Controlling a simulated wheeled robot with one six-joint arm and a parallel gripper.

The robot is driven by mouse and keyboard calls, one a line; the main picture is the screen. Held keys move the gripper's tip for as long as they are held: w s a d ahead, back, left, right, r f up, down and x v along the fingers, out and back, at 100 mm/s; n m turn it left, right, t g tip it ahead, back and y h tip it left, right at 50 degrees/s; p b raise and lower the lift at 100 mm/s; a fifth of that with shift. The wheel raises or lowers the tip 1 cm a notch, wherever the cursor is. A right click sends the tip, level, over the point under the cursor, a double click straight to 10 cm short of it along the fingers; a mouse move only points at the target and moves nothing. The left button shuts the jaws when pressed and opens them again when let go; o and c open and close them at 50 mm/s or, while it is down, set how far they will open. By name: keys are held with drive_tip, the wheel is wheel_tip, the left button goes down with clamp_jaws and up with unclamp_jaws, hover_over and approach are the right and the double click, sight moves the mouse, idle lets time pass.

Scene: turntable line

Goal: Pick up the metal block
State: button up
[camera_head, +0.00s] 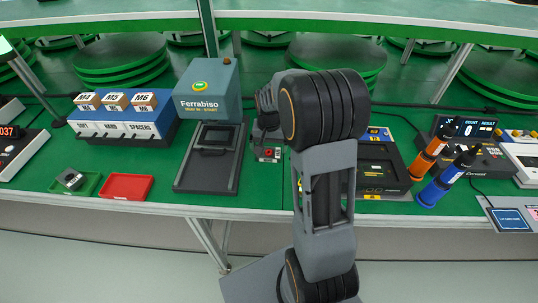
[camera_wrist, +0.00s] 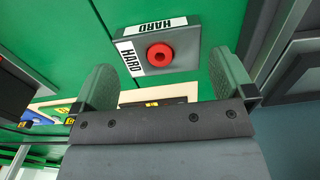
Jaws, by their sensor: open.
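A grey block (camera_wrist: 185,45) with white HARD labels and a red round piece on top shows in the wrist view, just beyond my fingertips. In the head view the block (camera_head: 268,155) stands on the green table, right of the dark tray-like fixture and partly hidden by my arm. My gripper (camera_wrist: 165,85) is open and empty, its two grey-green fingers spread wide. In the head view my gripper (camera_head: 268,132) is above the block, mostly hidden by my wrist. A small grey metallic piece (camera_head: 71,179) lies in the green tray at the left.
The Ferrabiso box (camera_head: 208,92) and the dark fixture (camera_head: 210,160) stand left of the block. A dark panel (camera_head: 380,165) is to its right, behind my arm. A red tray (camera_head: 126,187) and orange and blue screwdrivers (camera_head: 432,150) stand further out. The table's front edge is close.

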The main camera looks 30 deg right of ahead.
drive_tip(key=shift+f, duration=1.35)
drive_tip(key=c, duration=0.8)
